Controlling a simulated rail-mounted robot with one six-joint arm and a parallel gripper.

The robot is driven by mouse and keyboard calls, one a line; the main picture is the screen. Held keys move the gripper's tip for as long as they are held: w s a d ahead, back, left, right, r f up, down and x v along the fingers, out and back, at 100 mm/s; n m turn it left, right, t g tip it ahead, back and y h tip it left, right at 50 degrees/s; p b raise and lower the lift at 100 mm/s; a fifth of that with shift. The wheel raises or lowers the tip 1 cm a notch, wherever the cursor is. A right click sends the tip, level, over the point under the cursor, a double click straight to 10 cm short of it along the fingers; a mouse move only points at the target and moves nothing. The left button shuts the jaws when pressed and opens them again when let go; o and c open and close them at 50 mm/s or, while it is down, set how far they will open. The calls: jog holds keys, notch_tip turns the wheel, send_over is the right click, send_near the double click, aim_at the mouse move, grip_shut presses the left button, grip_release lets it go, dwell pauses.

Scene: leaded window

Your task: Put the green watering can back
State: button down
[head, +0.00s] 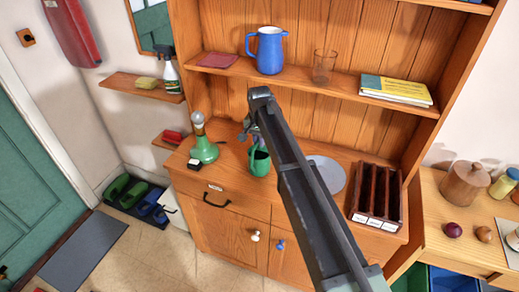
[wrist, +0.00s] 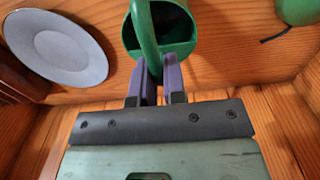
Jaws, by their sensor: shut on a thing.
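The green watering can (head: 260,162) is at the dresser's worktop, right of the green lamp, and partly hidden by my arm in the head view. In the wrist view the can (wrist: 178,40) shows its open top and a handle arching toward me. My gripper (wrist: 157,78) is shut on that handle, with one dark finger on each side. In the head view my gripper (head: 247,130) is small and dark above the can. I cannot tell whether the can's base touches the worktop.
A green lamp (head: 203,150) stands left of the can. A grey plate (head: 328,174) and a dark wooden divided rack (head: 377,196) are to the right. The shelf above holds a blue jug (head: 268,52), a glass (head: 323,66) and books (head: 396,90).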

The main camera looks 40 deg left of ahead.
jog(key=shift+f, duration=0.5)
jog(key=c, duration=1.2)
grip_release()
notch_tip(320, 180, up, 12)
jog(key=p, duration=1.2)
jog(key=shift+r, duration=0.2)
